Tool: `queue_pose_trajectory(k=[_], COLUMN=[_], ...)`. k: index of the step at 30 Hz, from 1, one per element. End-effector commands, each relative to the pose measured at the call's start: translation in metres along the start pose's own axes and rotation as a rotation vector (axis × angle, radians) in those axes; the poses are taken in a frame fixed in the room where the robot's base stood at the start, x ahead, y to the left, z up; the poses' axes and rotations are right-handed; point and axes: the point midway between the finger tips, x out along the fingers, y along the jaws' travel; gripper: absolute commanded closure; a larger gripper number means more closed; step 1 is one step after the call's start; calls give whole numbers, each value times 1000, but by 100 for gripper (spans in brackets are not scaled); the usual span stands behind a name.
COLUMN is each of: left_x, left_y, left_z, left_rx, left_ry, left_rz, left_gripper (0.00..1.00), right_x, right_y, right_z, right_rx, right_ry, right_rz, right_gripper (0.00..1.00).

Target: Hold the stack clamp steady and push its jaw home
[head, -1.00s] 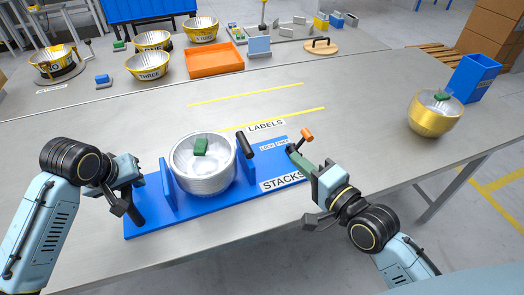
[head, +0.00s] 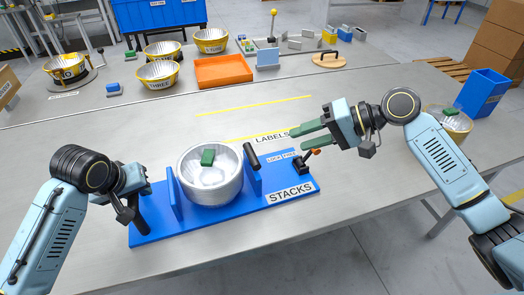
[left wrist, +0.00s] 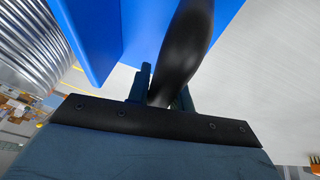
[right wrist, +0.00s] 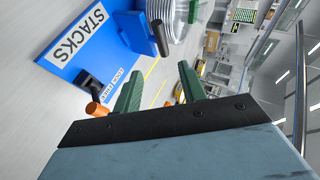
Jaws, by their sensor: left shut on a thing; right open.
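The blue stack clamp (head: 160,231) lies on the table. A stack of silver bowls (head: 210,190) with a green block (head: 208,157) inside stands between its left upright plate (head: 174,190) and the jaw (head: 254,178) with a black handle (head: 251,155). My left gripper (head: 136,202) is shut on the black grip (left wrist: 185,45) at the clamp's left end. My right gripper (head: 310,138) is open and empty, above the clamp's right end. The lever with an orange knob (right wrist: 97,111) is below its fingers, apart from them, beside the LOCK/FREE label (head: 281,157).
A gold bowl (head: 452,121) and a blue bin (head: 483,92) stand at the right. An orange tray (head: 220,71) and several labelled bowls stand on the back table. The table in front of yellow lines is clear left of the clamp.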

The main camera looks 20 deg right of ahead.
Motion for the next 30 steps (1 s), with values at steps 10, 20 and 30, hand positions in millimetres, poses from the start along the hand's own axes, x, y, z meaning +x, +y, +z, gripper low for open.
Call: queue_pose_trajectory(k=[10, 20, 30], left_x=[6, 6, 6], left_y=[-1, -1, -1], left_z=[8, 8, 8], left_rx=[2, 2, 2], left_ry=[-22, -22, -22], left_rz=[-5, -5, -5], left_gripper=[100, 100, 100], right_x=[32, 94, 116], right_y=[-4, -4, -4], right_z=[1, 3, 3], right_rx=[-16, -14, -15], right_ry=[-30, -29, -27], right_rz=[-7, -5, -2], right_gripper=[59, 59, 59])
